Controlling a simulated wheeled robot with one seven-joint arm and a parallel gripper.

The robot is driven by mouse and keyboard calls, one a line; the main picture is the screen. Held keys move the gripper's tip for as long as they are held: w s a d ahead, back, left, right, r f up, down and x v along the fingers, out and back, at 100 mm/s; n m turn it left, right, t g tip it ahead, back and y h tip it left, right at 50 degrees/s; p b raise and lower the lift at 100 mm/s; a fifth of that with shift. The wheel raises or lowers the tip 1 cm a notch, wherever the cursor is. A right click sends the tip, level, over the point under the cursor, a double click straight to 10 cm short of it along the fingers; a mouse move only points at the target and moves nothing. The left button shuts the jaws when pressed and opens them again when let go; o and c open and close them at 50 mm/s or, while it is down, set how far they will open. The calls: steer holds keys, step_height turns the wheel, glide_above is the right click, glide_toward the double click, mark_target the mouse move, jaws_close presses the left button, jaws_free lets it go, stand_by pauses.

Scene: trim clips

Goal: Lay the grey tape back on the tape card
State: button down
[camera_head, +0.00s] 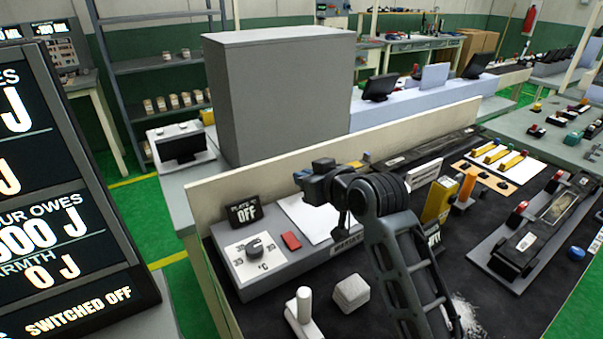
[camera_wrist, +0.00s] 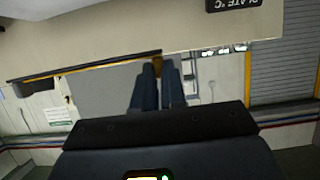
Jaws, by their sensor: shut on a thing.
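My gripper (camera_head: 304,179) is raised above the bench, over the grey hot plate unit. In the wrist view its two dark blue fingers (camera_wrist: 158,72) are close together. A small brownish thing (camera_wrist: 157,65) shows between the fingertips; I cannot tell whether it is the grey tape. A tan card (camera_head: 484,172) with dark round pieces lies on the right part of the bench, away from my gripper. I cannot tell whether it is the tape card. No grey tape can be clearly made out.
The plate unit with its dial (camera_head: 254,247) and a white sheet (camera_head: 318,222) lie below my gripper. A white block (camera_head: 351,293) and a white-handled piece (camera_head: 303,309) stand in front. A yellow box (camera_head: 439,200) stands to the right. A low panel (camera_head: 260,180) runs behind.

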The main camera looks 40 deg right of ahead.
mark_target(306, 222)
steer(key=shift+s+f, duration=0.1)
stand_by(0.3)
steer(key=shift+f+b, duration=2.65)
steer(key=shift+f, duration=1.55)
steer(key=c, duration=1.1)
jaws_free()
steer(key=v, duration=0.8)
steer(key=shift+b, duration=0.35)
